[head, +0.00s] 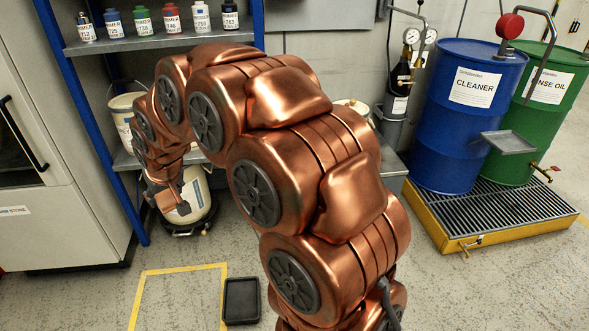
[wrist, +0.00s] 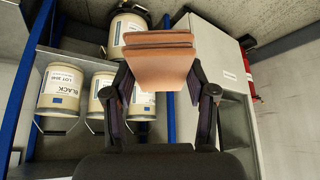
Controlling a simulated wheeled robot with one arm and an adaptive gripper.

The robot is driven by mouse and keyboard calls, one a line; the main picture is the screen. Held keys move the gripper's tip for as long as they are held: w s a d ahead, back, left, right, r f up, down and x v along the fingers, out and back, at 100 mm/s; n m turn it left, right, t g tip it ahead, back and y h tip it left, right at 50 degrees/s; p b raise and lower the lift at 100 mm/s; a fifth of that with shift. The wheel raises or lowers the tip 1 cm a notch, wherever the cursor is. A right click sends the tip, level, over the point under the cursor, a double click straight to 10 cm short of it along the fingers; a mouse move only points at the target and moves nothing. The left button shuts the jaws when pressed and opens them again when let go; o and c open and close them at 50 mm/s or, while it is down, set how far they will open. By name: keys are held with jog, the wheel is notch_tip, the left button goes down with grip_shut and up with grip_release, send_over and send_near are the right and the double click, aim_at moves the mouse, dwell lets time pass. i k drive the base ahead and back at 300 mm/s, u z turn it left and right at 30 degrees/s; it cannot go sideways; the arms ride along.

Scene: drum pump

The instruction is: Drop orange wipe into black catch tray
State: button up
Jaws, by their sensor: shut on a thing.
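An orange-brown folded wipe (wrist: 160,62) is pinched between the two dark fingers of my gripper (wrist: 161,80) in the wrist view. In the head view my gripper (head: 168,197) is at the left, low in front of the shelf rack, and much of it is hard to make out against my copper arm. The black catch tray (head: 241,302) lies on the floor at the bottom of the head view, below and right of my gripper. It looks empty. The tray does not show in the wrist view.
A blue-framed shelf rack (head: 122,160) with pails and small bottles stands behind my gripper. A grey cabinet (head: 60,150) is at the left. Yellow floor tape (head: 180,268) runs beside the tray. A blue drum (head: 468,115) and a green drum (head: 540,110) stand on a yellow grated pallet (head: 490,240) at the right.

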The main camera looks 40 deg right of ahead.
aim_at(245, 298)
jog(key=u, duration=2.25)
jog(key=k, duration=0.9)
jog(key=z, duration=1.4)
